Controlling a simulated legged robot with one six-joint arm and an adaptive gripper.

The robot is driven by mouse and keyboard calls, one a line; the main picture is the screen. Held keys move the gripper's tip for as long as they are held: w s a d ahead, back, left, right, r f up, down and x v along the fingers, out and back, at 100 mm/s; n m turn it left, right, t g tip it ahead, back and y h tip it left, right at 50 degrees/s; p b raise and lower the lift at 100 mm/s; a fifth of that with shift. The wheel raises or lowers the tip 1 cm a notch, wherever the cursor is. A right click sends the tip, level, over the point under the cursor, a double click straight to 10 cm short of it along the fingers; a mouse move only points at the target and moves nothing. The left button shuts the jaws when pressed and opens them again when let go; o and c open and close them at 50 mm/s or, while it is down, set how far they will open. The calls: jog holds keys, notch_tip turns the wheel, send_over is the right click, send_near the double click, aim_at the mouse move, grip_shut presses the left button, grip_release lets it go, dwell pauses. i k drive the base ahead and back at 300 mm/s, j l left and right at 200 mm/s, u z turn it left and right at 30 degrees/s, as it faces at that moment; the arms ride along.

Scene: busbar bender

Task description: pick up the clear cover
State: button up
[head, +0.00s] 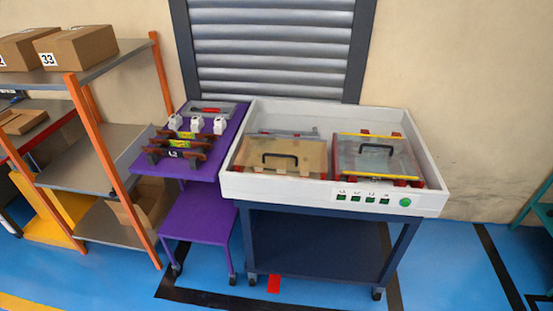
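A see-through greyish cover (376,158) with a dark handle (377,149) lies in the right half of a white tray-like bench top (325,188) in the head view. A yellow strip runs along its back edge and another along its front edge, with small red parts near them. A tan panel (262,168), also with a dark handle (280,158), lies in the left half; I cannot tell whether it is see-through. My gripper is not in view.
The bench stands on a dark blue wheeled frame (318,245), with green buttons (370,199) on its front. A purple cart (204,215) with tools stands at its left, then an orange-post shelf (90,140) with boxes. Blue floor is open in front and right.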

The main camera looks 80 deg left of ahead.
aim_at(391, 157)
jog(key=u, duration=2.5)
